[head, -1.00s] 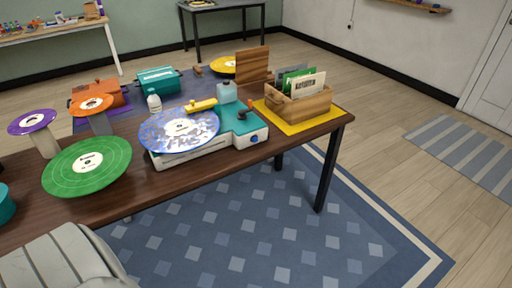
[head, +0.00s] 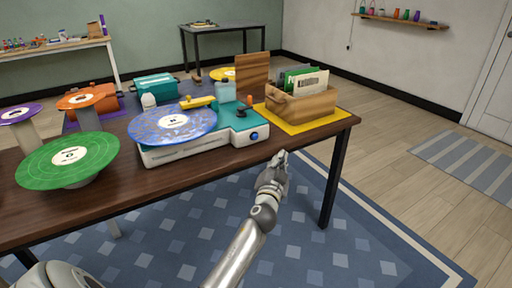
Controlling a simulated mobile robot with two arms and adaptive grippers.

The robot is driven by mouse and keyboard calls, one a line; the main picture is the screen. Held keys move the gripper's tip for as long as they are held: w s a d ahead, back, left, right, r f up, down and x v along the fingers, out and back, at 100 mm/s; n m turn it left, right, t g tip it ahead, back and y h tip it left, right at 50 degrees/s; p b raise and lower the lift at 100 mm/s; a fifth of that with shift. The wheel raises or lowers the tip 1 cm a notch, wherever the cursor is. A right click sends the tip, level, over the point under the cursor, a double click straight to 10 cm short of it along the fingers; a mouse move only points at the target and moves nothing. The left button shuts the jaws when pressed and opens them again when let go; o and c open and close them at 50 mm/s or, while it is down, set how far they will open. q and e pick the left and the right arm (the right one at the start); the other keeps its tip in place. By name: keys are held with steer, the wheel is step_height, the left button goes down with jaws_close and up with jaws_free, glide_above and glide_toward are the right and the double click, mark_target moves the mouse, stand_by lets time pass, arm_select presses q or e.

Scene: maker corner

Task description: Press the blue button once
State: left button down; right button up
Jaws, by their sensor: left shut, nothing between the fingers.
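The blue button (head: 254,136) is a small round knob on the front face of a white and teal record player (head: 190,152), near its right end. A blue and white marbled record (head: 172,125) lies on the player. My left gripper (head: 281,158) is shut and empty. In the picture it is just below and right of the button, in front of the table edge and apart from the button. My right gripper is not in view.
A wooden crate of sleeves (head: 303,105) stands on a yellow mat (head: 346,113) to the right. A green record (head: 68,160) stands at the left on the brown table (head: 130,203). The rug (head: 330,238) in front is clear.

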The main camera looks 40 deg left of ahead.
mark_target(255, 137)
arm_select(q)
steer(key=shift+a+r+y, duration=0.25)
steer(key=shift+r+y, duration=0.05)
steer(key=shift+r, duration=0.7)
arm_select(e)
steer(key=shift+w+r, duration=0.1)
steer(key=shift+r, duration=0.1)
arm_select(q)
steer(key=w+a, duration=0.3)
steer(key=a, duration=0.5)
steer(key=shift+w+b, duration=0.15)
steer(key=shift+b, duration=0.25)
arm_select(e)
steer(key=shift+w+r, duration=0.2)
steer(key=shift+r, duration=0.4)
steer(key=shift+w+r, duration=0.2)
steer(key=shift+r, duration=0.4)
arm_select(q)
steer(key=shift+a, duration=0.2)
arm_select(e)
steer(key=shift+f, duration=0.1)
